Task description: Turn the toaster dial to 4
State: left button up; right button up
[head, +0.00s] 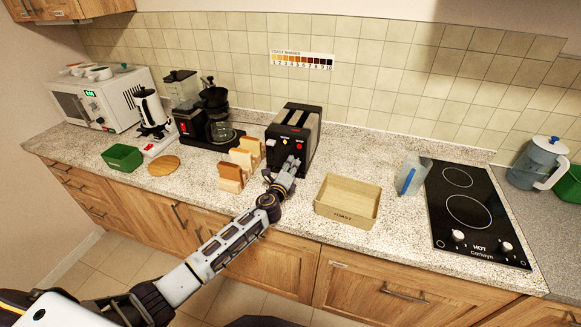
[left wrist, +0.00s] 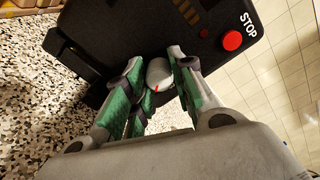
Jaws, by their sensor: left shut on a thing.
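The black toaster (head: 293,136) stands on the counter against the tiled wall, and its front fills the top of the left wrist view (left wrist: 120,30). Its grey round dial (left wrist: 158,73) with a red pointer mark sits between my left gripper's fingers (left wrist: 155,85). The left gripper (head: 292,165) is at the toaster front and is shut on the dial. The number that the pointer marks cannot be read. A red STOP button (left wrist: 232,39) is beside the dial. A toast shade chart (head: 302,60) numbered up to 10 hangs on the wall. My right gripper is not in view.
A rack with bread slices (head: 232,178) stands left of the gripper. A wooden TOAST box (head: 347,200) is to the right, then a clear container (head: 411,176) and a black hob (head: 475,213). A coffee maker (head: 217,117) and green tub (head: 122,158) are further left.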

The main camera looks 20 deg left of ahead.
pick_arm(q)
jog(key=shift+d+f, duration=0.1)
jog(key=o, duration=1.1)
jog(key=shift+c, duration=0.2)
jog(key=shift+s, duration=0.1)
jog(key=shift+s+a+r, duration=0.1)
jog(key=shift+s+r, duration=0.05)
jog(key=shift+s, duration=2.8)
jog(key=shift+s+a+r, duration=0.1)
jog(key=shift+s+r, duration=0.05)
jog(key=shift+s, duration=2.8)
